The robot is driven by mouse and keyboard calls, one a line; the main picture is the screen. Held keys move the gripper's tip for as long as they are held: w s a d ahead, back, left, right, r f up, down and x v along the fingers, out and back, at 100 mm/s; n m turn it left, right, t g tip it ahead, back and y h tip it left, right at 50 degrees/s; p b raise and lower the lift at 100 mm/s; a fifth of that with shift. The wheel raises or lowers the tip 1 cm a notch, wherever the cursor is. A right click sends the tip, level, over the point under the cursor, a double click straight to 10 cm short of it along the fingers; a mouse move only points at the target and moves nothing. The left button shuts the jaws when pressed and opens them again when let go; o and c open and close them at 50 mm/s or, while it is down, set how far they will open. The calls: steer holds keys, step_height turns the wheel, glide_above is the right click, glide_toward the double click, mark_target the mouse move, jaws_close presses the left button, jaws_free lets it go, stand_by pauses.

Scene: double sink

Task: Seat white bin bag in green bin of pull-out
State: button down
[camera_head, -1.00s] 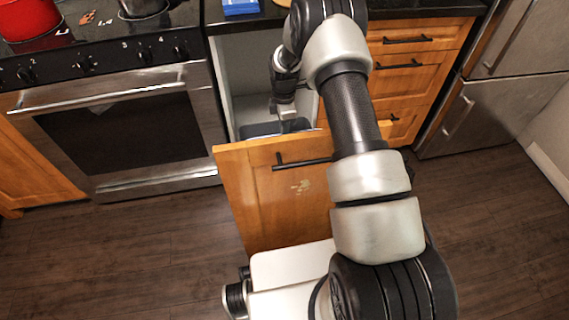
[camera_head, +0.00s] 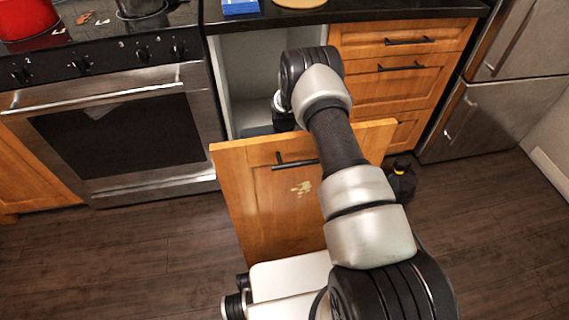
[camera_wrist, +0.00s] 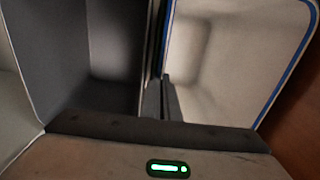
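The pull-out (camera_head: 245,185) stands open, its wooden front facing me. In the wrist view, a pale, whitish lining with a blue rim (camera_wrist: 240,50) fills the right side; I cannot tell bag from bin there, and no green shows. A dark grey bin (camera_wrist: 112,45) is on the left. My gripper (camera_wrist: 164,82) points down between the two, its dark fingers close together at the near end of the blue rim. I cannot tell whether any of the rim is between them. In the head view the fingers are hidden behind my arm and the pull-out front.
The counter edge (camera_head: 360,10) overhangs the pull-out at the back. Drawers (camera_head: 415,75) stand to its right and an oven (camera_head: 115,130) to its left. A dark object (camera_head: 402,178) is on the floor to the right. The floor at left is clear.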

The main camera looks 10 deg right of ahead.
steer(key=c, duration=2.4)
jaws_free()
steer(key=shift+f, duration=0.1)
steer(key=o, duration=0.4)
steer(key=shift+c, duration=0.2)
